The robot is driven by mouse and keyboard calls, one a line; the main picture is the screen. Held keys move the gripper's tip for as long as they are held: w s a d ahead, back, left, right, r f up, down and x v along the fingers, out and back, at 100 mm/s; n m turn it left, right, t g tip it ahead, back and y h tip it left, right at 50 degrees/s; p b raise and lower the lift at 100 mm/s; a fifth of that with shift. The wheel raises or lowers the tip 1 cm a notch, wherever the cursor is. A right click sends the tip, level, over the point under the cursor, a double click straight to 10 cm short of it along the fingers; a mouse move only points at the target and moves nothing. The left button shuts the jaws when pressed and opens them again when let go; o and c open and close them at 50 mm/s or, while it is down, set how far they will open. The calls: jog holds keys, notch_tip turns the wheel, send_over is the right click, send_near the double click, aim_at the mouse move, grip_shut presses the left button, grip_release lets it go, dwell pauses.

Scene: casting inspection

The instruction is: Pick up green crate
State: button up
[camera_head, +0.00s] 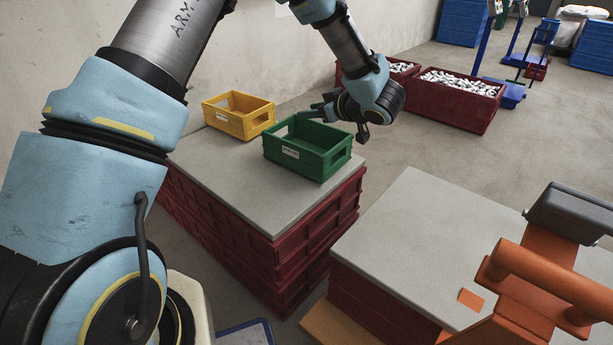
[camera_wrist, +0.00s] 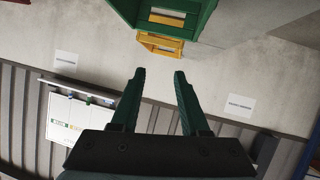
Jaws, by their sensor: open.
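The green crate (camera_head: 306,147) is an empty open box with a white label and cut-out handles. It sits upright on the grey top (camera_head: 233,176) of a stack of dark red crates. My gripper (camera_head: 318,112) is beyond the crate's far right side, close to its rim; I cannot tell if it touches. In the wrist view, my gripper's two green fingers (camera_wrist: 158,75) are apart with nothing between them. The green crate (camera_wrist: 201,22) shows there at the top edge, ahead of the fingertips and partly out of frame.
A yellow crate (camera_head: 238,115) stands left of the green one, with a small gap. A wall rises behind. Dark red crates (camera_head: 458,100) of metal parts stand on the floor at back right. A second grey-topped stack (camera_head: 440,235) is at right, beside an orange frame (camera_head: 545,290).

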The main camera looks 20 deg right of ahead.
aim_at(291, 143)
jog(key=s+f+y+b, duration=0.1)
jog(key=s+f, duration=0.2)
jog(key=s+f+g+y+b, duration=0.1)
jog(key=s+f+y, duration=0.1)
jog(key=f, duration=0.1)
jog(key=shift+s+n, duration=0.3)
jog(key=shift+s, duration=0.1)
jog(key=b+x, duration=0.3)
jog(key=x, duration=0.7)
jog(key=shift+a, duration=0.3)
jog(key=shift+r, duration=0.1)
grip_shut()
